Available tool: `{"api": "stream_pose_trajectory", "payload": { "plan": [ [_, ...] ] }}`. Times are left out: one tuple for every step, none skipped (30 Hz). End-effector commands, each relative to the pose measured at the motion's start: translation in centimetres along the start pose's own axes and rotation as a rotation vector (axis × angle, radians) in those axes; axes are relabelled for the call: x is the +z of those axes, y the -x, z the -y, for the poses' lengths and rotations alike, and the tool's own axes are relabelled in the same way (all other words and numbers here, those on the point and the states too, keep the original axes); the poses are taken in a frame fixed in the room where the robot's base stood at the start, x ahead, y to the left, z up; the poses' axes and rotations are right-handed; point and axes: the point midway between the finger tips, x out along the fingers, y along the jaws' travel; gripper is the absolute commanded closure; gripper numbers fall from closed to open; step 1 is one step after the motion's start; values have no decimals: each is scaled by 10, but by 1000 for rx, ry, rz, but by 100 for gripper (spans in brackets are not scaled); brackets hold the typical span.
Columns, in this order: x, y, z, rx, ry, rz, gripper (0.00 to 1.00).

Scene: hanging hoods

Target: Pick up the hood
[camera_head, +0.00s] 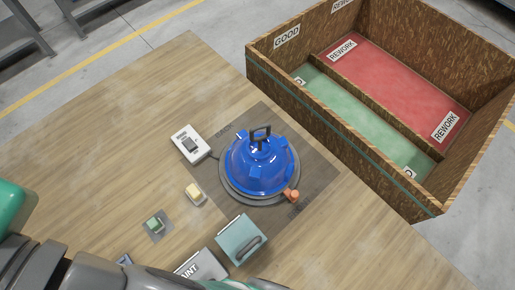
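A shiny blue domed hood (258,168) sits on a round grey base on a dark mat (310,165) on the wooden table. A dark loop handle (261,134) stands up from its top. My arm comes in at the lower left, well apart from the hood. My gripper is not visible in this view.
A white meter box (190,144), a cream block (195,194), a small green block (154,224), a teal box with a handle (241,241) and a labelled grey box (201,266) surround the hood. An orange knob (291,195) touches the base's edge. A divided wooden crate (347,139) stands right.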

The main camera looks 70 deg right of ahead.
Motion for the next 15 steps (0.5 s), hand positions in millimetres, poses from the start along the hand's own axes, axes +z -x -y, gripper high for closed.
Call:
{"api": "stream_pose_trajectory", "payload": {
  "plan": [
    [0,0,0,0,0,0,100],
    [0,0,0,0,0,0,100],
    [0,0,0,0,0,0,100],
    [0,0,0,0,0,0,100],
    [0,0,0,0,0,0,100],
    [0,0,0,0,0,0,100],
    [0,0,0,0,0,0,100],
    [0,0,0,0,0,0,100],
    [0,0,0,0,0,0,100],
    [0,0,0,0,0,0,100],
    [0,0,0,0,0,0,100],
    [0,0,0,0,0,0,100],
    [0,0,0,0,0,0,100],
    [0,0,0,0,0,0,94],
    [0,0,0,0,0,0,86]
  ]
}}
